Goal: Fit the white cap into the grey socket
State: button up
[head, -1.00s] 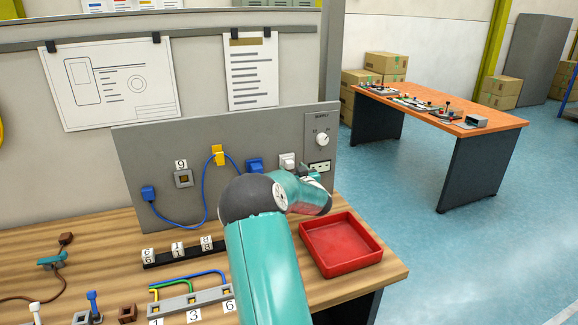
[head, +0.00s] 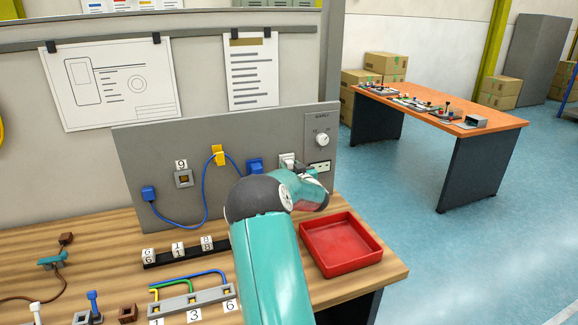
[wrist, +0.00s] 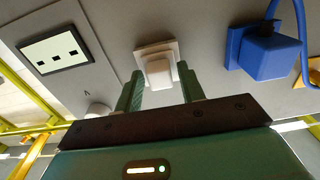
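The white cap (head: 287,160) is on the upright grey panel, right of a blue plug, partly hidden by my arm in the head view. In the wrist view the white cap (wrist: 157,66) shows as a block on a pale square base. My gripper (wrist: 160,72) points at the panel, with one green finger on each side of the cap. The fingers are apart, and I cannot tell whether they touch it. A grey square socket (head: 183,178) with a dark, gold-toned centre is on the panel's left part, under a "9" label.
The blue plug (wrist: 265,52) sits close beside my gripper, with a blue cable (head: 205,195). A yellow part (head: 217,155) holds the cable on the panel. A dial (head: 322,139) and slotted plate (head: 319,168) are right of the cap. A red tray (head: 341,246) stands below.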

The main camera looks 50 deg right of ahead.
jog(key=c, duration=0.7)
jog(key=shift+c, duration=0.2)
jog(key=shift+s+a, duration=0.15)
jog(key=shift+s, duration=0.2)
jog(key=shift+v, duration=2.45)
